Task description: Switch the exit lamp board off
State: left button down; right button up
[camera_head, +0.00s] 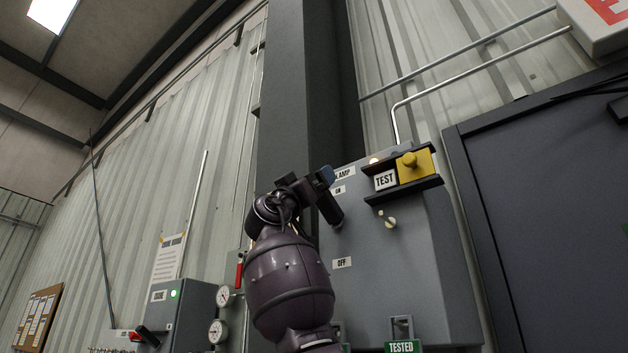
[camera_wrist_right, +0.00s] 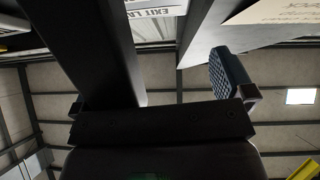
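The exit lamp board (camera_head: 430,265) is a grey wall box in the head view, with a LAMP label, an ON label (camera_head: 338,189) and an OFF label (camera_head: 342,262) below it. A small light (camera_head: 375,160) glows at its top. A dark, stubby handle-like piece (camera_head: 332,210) sits just below ON; my right gripper partly hides it. My right gripper (camera_head: 322,192) is at the board's upper left, its blue-padded finger near ON. In the right wrist view, that finger (camera_wrist_right: 230,75) stands well out to one side; a dark bar (camera_wrist_right: 90,50) hides the other. My left gripper is not in view.
A shelf on the board carries a TEST label (camera_head: 385,180) and a yellow block (camera_head: 415,165); a pale knob (camera_head: 390,221) is under it. A dark pillar (camera_head: 285,100) stands behind my arm. A dark door (camera_head: 560,200) is at right; a smaller grey box (camera_head: 190,310) is at left.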

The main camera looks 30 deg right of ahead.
jog(key=shift+a+r, duration=0.15)
jog(key=shift+a, duration=0.45)
jog(key=shift+s+a+n+t, duration=0.3)
jog(key=shift+a+t, duration=0.2)
jog(key=shift+a, duration=0.1)
jog(key=shift+c, duration=1.4)
jog(key=shift+s+a, duration=0.1)
jog(key=shift+a, duration=0.2)
jog(key=shift+c, duration=0.2)
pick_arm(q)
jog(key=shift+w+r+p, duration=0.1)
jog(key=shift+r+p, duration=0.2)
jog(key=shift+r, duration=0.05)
pick_arm(e)
jog(key=shift+g, duration=0.3)
jog(key=shift+s+a, duration=0.2)
jog(key=shift+a, duration=0.7)
jog(key=shift+s+a, duration=0.15)
jog(key=shift+a, duration=0.7)
jog(key=shift+s+a, duration=0.2)
jog(key=shift+a, duration=0.7)
